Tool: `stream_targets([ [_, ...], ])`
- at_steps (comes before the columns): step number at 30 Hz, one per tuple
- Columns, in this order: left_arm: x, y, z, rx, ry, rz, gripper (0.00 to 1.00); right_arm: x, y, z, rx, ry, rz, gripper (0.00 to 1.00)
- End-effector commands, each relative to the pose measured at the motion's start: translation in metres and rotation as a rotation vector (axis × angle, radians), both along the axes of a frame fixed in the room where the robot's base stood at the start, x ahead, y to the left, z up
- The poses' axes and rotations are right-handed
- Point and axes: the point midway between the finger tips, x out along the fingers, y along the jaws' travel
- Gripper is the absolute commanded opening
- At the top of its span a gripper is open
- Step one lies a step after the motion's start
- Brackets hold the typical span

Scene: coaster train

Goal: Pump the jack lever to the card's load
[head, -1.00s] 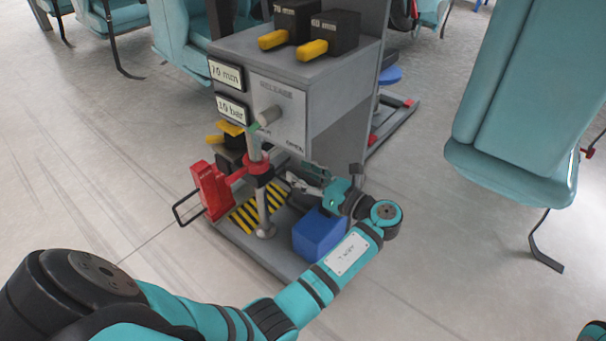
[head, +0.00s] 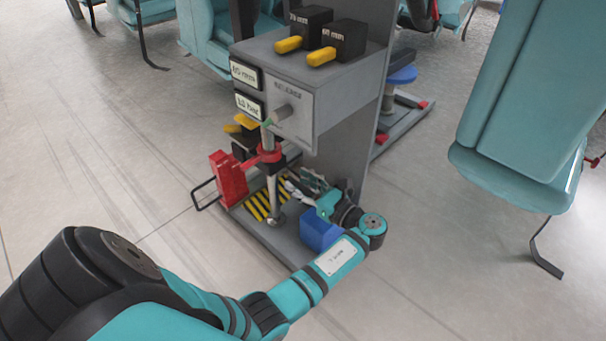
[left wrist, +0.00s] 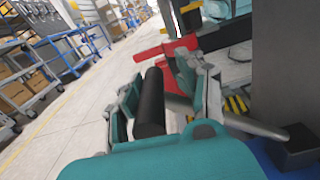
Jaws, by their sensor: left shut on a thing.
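The red jack (head: 230,180) stands on the low grey base, with a red collar (head: 269,155) around the upright metal post beside it. My left gripper (head: 308,186) is low on the right side of the post, above the blue box. In the left wrist view, a black cylindrical grip (left wrist: 152,103), seemingly the lever's handle, lies between the fingers of my left gripper (left wrist: 165,108), which is shut on it. The rest of the lever is largely hidden. Two white readouts (head: 246,74) and (head: 249,105) show mm and bar; their numbers are blurred. I cannot identify the card. My right gripper is out of view.
A blue box (head: 318,234) sits below my left gripper.

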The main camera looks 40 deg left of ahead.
Motion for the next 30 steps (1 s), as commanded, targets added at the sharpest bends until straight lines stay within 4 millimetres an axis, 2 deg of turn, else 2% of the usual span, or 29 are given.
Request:
stream_targets([
  [1, -0.003, -0.001, -0.01, -0.007, 0.03, 0.001, 0.0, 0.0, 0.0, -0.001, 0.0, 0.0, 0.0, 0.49],
  [4, -0.003, -0.001, -0.01, -0.007, 0.03, 0.001, 0.0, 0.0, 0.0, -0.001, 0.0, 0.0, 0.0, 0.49],
  [5, -0.003, -0.001, -0.01, -0.007, 0.03, 0.001, 0.41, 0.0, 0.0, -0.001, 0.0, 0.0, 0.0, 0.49],
  [11, -0.003, 0.0, -0.008, -0.005, 0.022, 0.001, 0.66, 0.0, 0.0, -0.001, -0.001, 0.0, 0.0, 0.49],
  [20, -0.002, -0.003, -0.005, -0.003, 0.014, -0.001, 0.66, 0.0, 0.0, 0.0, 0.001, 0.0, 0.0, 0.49],
  [23, -0.002, -0.014, -0.005, -0.003, 0.014, -0.002, 0.66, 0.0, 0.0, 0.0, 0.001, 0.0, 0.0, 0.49],
  [30, -0.006, -0.055, -0.006, -0.005, 0.017, -0.003, 0.66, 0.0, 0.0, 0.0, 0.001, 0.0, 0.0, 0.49],
])
